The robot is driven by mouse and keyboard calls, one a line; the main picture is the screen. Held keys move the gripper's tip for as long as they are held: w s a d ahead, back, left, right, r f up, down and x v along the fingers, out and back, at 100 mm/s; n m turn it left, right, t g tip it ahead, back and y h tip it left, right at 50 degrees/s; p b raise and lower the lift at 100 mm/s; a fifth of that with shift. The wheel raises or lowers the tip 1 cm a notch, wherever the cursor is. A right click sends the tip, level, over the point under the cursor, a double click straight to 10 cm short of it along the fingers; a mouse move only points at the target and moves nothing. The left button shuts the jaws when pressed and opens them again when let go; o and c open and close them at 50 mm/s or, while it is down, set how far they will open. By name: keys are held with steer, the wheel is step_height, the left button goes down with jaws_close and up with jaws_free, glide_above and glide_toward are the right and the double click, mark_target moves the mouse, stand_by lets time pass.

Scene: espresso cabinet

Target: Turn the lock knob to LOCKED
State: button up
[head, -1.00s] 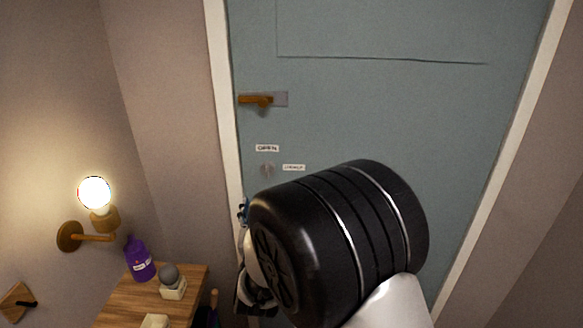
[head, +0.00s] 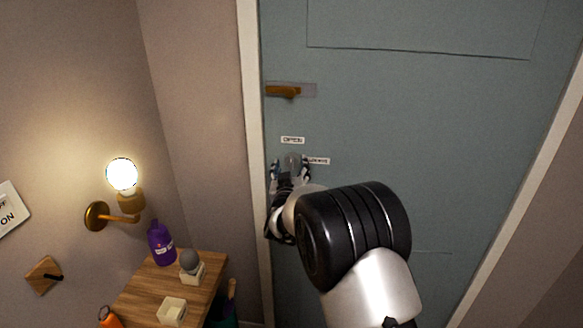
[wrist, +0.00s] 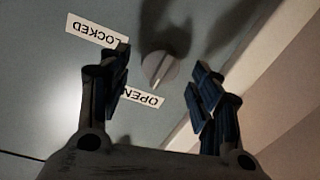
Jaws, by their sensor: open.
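The lock knob (wrist: 158,68) is a small round grey knob with a raised grip on the blue-grey door. In the wrist view its pale line points toward the OPEN label (wrist: 143,97). The LOCKED label (wrist: 96,30) lies to the upper left there; both labels read upside down. In the head view the OPEN label (head: 292,140) is above the knob (head: 292,159) and the LOCKED label (head: 318,161) is to its right. My gripper (wrist: 161,64) is open, with one finger on each side of the knob and visible gaps. It also shows in the head view (head: 290,167).
A brass door handle (head: 283,91) sits above the knob. The white door frame (head: 254,150) runs close on the left. A wooden table (head: 150,288) with a purple bottle (head: 161,244) and a lit wall lamp (head: 122,174) stand farther left.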

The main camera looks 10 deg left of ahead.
steer(key=shift+w, duration=0.9)
steer(key=shift+c, duration=0.6)
steer(key=c, duration=0.9)
